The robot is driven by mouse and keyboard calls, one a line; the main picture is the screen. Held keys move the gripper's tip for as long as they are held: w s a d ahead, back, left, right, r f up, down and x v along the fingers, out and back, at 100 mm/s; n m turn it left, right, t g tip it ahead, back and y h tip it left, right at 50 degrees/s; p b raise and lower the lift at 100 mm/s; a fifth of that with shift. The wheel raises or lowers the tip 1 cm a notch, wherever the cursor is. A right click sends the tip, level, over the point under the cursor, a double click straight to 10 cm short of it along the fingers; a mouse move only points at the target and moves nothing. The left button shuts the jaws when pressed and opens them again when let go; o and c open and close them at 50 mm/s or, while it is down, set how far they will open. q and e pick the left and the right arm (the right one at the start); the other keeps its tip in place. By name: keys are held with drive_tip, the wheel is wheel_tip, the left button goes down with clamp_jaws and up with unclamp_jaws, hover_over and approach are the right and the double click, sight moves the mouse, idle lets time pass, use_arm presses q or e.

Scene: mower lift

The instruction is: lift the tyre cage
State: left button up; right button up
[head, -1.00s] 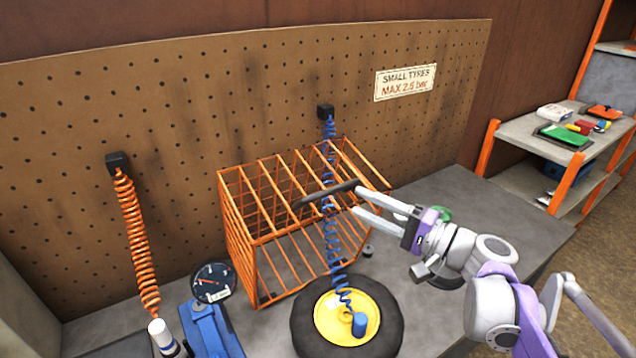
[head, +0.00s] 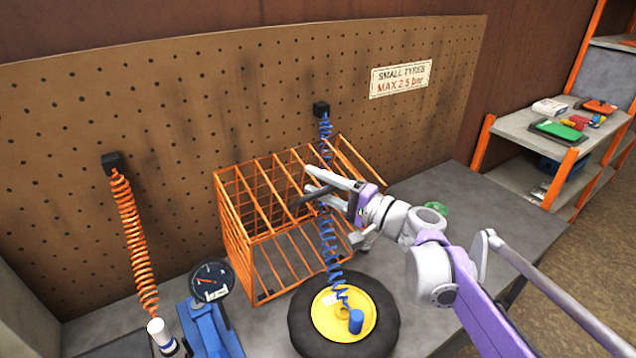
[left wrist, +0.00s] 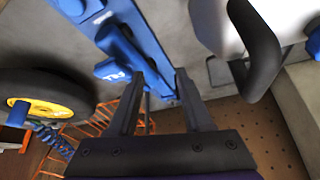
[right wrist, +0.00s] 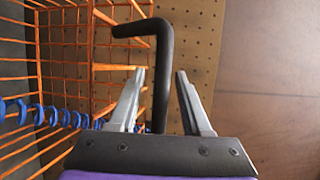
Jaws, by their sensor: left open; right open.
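The orange tyre cage (head: 262,222) stands on the bench against the pegboard. A black bar handle (head: 316,197) sticks out at its upper front. My right gripper (head: 308,180) is open at the handle. In the right wrist view the handle (right wrist: 160,62) runs between the open fingers (right wrist: 160,75); I cannot tell how deep it sits, and it is not clamped. The cage's bars (right wrist: 96,40) fill the left of that view. My left gripper (left wrist: 158,80) is open and empty over a blue tool (left wrist: 128,58); it is out of the head view.
A black tyre with a yellow hub (head: 328,313) lies in front of the cage, with the blue coiled hose (head: 330,240) running to it. A pressure gauge (head: 212,281) and blue tool (head: 212,330) stand left. An orange hose (head: 135,240) hangs there. The bench's right side is mostly clear.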

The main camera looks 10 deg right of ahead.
clamp_jaws()
idle(1.3)
